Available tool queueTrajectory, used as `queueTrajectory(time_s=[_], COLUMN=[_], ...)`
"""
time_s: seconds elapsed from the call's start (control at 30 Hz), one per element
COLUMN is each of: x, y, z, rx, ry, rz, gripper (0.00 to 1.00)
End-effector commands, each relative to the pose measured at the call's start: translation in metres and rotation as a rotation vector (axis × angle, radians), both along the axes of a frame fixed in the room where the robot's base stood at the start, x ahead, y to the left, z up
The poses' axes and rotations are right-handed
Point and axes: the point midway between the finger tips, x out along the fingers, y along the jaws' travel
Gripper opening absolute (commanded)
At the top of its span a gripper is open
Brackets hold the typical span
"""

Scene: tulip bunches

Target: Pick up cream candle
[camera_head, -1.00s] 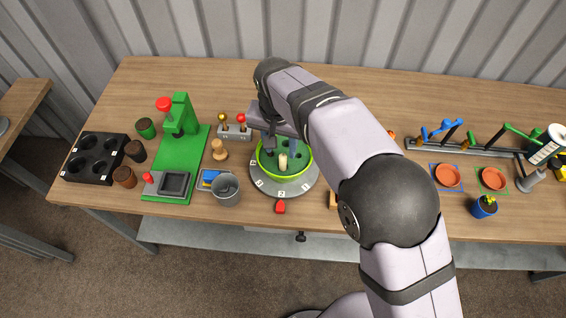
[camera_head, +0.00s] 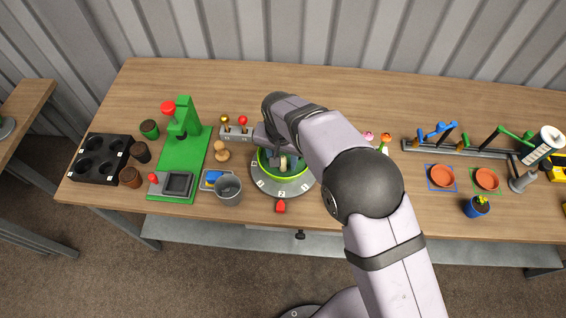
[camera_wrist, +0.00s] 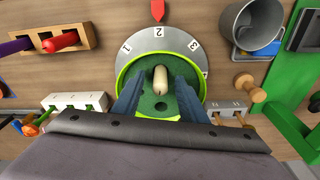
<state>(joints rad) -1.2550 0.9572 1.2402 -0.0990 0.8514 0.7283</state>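The cream candle (camera_wrist: 160,80) stands in the green round insert (camera_wrist: 139,78) of a grey numbered turntable (camera_wrist: 187,36). In the wrist view my gripper (camera_wrist: 160,88) is open, with one blue-grey finger on each side of the candle. A gap shows between each finger and the candle, so I see no grip. In the head view my gripper (camera_head: 284,160) is over the turntable, and the arm covers part of it. The candle is mostly hidden there.
A grey metal cup (camera_head: 228,189) stands left of the turntable. A green press (camera_head: 183,130) and a black holder with round holes (camera_head: 101,158) are farther left. A red pointer (camera_head: 281,206) sits at the turntable's front. Orange saucers (camera_head: 442,176) lie to the right.

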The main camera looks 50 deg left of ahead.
Motion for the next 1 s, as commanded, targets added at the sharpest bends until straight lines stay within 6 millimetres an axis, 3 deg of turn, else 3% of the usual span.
queueTrajectory(time_s=[0.17,0.33,0.77,1.0], x=[0.0,0.0,0.0,0.001], y=[0.0,0.0,0.001,0.002], z=[0.0,0.0,0.005,0.036], rx=[0.001,0.0,0.001,0.006], ry=[-0.001,0.0,0.0,-0.002], rz=[0.0,0.0,0.0,0.0], gripper=[0.39,0.01,0.0,0.0])
